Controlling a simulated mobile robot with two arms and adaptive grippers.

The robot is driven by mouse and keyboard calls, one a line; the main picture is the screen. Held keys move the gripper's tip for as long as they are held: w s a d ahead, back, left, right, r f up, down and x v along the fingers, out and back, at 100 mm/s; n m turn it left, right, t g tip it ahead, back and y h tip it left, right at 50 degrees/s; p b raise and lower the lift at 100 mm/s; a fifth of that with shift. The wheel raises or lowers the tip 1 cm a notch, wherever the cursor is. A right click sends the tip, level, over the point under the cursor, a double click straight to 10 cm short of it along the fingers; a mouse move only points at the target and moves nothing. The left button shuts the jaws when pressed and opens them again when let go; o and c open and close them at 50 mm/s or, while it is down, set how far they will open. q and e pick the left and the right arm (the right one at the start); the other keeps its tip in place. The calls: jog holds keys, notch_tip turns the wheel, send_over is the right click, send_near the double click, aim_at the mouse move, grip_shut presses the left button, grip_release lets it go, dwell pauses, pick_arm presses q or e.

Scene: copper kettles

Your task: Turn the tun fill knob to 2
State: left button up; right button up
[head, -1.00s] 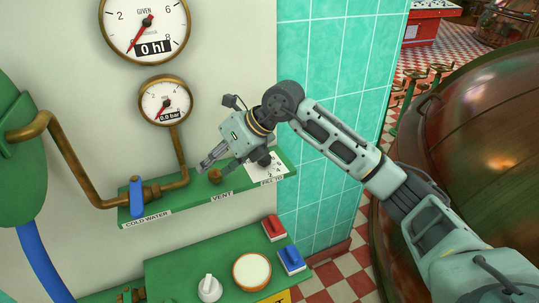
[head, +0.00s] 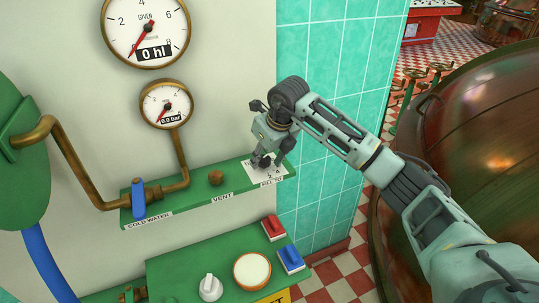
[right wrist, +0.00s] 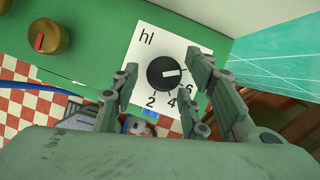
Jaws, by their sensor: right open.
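The tun fill knob (right wrist: 167,73) is a round black knob with a white pointer line, on a white card (right wrist: 145,45) marked "hl". In the right wrist view its line points right, above the 6; 2 and 4 show below the knob. My right gripper (right wrist: 162,65) is open, with its fingers on either side of the knob; I cannot tell if they touch it. In the head view my right gripper (head: 262,160) is over the card (head: 277,176) at the shelf's right end and hides the knob. My left gripper is not in view.
A brass vent knob (head: 216,178) and a blue cold water handle (head: 138,198) stand on the same green shelf (head: 180,201). Below are a red switch (head: 273,227), a blue switch (head: 291,259) and a white knob (head: 210,288). The given gauge (head: 146,28) reads 0 hl.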

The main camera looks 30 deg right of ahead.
jog(key=shift+f, duration=0.1)
jog(key=c, duration=1)
